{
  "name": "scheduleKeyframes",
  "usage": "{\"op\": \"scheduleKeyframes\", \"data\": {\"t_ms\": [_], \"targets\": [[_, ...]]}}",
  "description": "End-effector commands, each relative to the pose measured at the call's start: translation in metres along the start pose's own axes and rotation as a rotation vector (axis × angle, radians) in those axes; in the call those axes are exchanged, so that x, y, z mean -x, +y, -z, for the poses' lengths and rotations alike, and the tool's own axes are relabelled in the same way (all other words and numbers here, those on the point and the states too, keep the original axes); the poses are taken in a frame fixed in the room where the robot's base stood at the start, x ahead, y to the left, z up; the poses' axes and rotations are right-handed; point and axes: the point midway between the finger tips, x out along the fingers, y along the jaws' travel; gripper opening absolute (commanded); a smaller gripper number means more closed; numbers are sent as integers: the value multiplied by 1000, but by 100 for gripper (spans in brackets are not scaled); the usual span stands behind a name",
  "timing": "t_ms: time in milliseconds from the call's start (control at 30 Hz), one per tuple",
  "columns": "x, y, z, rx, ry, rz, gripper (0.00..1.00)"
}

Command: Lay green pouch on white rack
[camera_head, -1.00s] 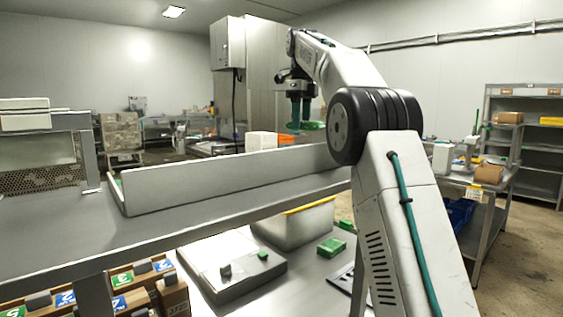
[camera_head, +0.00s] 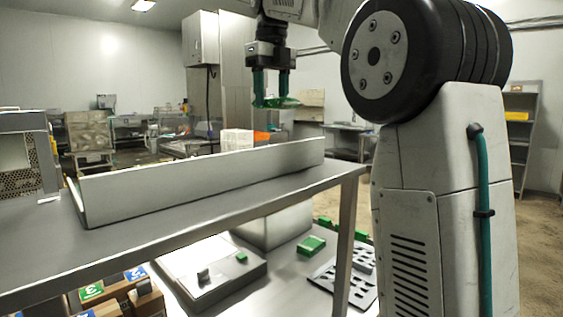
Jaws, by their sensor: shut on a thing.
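My gripper (camera_head: 272,100) is above and behind the far end of the grey worktop, pointing down. It is shut on the green pouch (camera_head: 284,103), a flat green shape held level in the air between the dark green fingers. A white, ribbed block-like thing (camera_head: 237,138), which looks like the white rack, shows lower and to the left of the gripper. Its lower part is hidden behind the worktop's upright panel. The pouch is apart from it.
A long grey upright panel (camera_head: 205,176) stands along the worktop's (camera_head: 130,240) back edge. An orange thing (camera_head: 261,136) is just right of the white one. Below are a green block (camera_head: 311,245) and a perforated plate (camera_head: 345,281). Grey cabinets (camera_head: 201,40) stand behind.

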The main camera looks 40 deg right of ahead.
Motion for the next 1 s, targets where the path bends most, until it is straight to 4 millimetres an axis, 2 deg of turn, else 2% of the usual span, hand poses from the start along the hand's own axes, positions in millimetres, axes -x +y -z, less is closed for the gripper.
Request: {"op": "scheduleKeyframes", "data": {"t_ms": [33,100,400,567,800,1000], "targets": [[-2,0,9,6,0,0,26],[-8,2,13,17,2,-1,26],[-60,1,12,41,3,-1,26],[-75,1,12,41,1,0,26],[-108,0,12,40,2,-1,26],[-114,0,12,39,0,0,26]]}}
